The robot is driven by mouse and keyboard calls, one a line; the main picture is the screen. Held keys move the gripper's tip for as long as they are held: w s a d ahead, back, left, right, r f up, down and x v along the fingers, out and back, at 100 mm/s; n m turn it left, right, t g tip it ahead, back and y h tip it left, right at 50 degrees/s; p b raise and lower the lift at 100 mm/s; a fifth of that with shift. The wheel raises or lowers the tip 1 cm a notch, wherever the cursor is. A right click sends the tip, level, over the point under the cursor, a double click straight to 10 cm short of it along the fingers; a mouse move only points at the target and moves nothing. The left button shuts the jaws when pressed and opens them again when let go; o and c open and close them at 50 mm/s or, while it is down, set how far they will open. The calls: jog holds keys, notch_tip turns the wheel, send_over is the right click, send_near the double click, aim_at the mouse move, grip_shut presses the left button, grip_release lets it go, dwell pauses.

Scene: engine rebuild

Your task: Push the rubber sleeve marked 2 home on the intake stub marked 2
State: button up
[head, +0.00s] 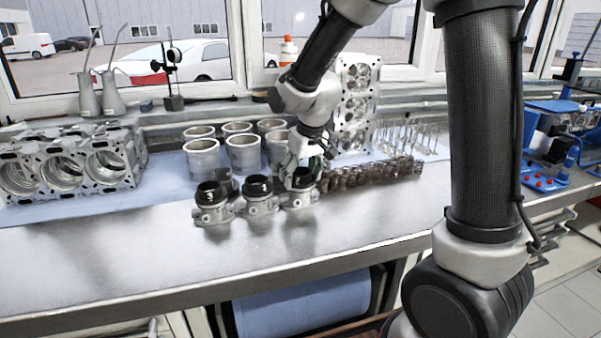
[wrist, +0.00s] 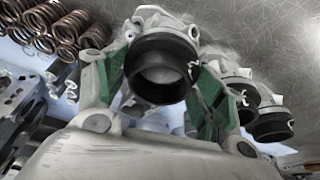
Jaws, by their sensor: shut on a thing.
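Three metal intake stubs stand in a row on the bench, each with a black rubber sleeve. My gripper (head: 306,168) is above the right stub (head: 298,201) and shut on its sleeve (head: 303,183). In the wrist view the green-padded fingers lie on either side of this held sleeve (wrist: 163,66), which is at the mouth of its stub (wrist: 150,18). A white mark shows on its side but I cannot read it. How deep the sleeve sits is hidden. The middle sleeve (head: 258,186) and left sleeve (head: 209,193) sit on their stubs; the left mark looks like 3.
Several metal cylinder liners (head: 202,157) stand behind the stubs. A row of coil springs (head: 372,174) lies close on the right. An engine block (head: 68,163) is at the left and a cylinder head (head: 357,105) stands behind my gripper. The bench front (head: 150,255) is clear.

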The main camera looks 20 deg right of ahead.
jog(key=shift+f, duration=0.25)
jog(key=o, duration=1.1)
jog(key=shift+c, duration=0.2)
jog(key=shift+r, duration=0.1)
notch_tip(320, 180, up, 7)
jog(key=shift+r, duration=0.2)
dwell(0.3)
